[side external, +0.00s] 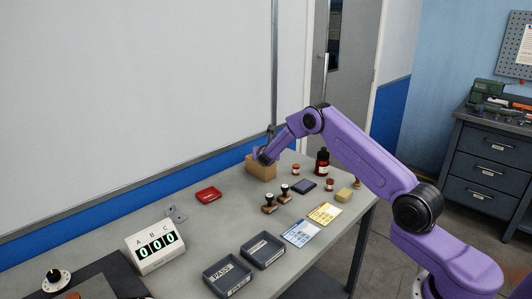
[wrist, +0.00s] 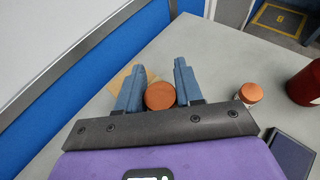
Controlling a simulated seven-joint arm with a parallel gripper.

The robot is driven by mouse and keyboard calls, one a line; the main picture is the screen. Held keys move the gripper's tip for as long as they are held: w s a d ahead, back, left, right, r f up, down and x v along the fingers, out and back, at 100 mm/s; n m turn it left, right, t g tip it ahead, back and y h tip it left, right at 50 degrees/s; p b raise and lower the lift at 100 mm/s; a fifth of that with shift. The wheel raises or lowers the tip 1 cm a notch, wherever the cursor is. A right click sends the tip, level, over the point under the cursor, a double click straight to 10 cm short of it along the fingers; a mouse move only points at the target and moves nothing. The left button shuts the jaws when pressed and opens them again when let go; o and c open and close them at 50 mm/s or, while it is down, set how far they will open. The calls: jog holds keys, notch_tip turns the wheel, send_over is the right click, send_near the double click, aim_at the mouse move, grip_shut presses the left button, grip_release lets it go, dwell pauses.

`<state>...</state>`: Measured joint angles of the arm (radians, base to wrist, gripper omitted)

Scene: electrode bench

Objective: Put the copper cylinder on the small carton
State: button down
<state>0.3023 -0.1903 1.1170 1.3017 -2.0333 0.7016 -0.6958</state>
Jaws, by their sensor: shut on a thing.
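The small carton (side external: 262,171) is a plain brown box at the back of the grey table, by the wall. My gripper (side external: 263,157) is right at its top in the side view. In the wrist view my gripper (wrist: 160,92) has its two blue-grey fingers on either side of the copper cylinder (wrist: 160,96), shut on it. The cylinder's round top faces the camera. A tan part of the carton (wrist: 121,78) shows beside and behind the left finger. My gripper hides the cylinder in the side view, so I cannot tell whether it touches the carton.
A large dark red bottle (side external: 322,162) and a small bottle (side external: 296,169) stand right of the carton. A dark pad (side external: 304,187), two stamps (side external: 269,203) and a red case (side external: 208,195) lie nearer. The table between the red case and the carton is clear.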

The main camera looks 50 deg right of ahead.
jog(key=c, duration=0.7)
grip_release()
jog(key=shift+f, duration=0.1)
jog(key=shift+c, duration=0.2)
jog(key=v, duration=1.2)
jog(key=shift+r, duration=0.25)
jog(key=s+a+r+m+g+y, duration=0.2)
jog(key=s+a+r+m, duration=0.15)
jog(key=s+a, duration=0.45)
jog(key=s+a+r+m+g+y, duration=0.15)
jog(key=s+a+m, duration=0.35)
jog(key=s, duration=0.6)
jog(key=s+a+m+g+y, duration=0.3)
jog(key=s, duration=1.1)
jog(key=s+a+m+g+y, duration=0.3)
jog(key=s, duration=1.2)
jog(key=shift+s+a+r, duration=0.15)
jog(key=shift+a+r, duration=0.15)
jog(key=shift+r, duration=0.2)
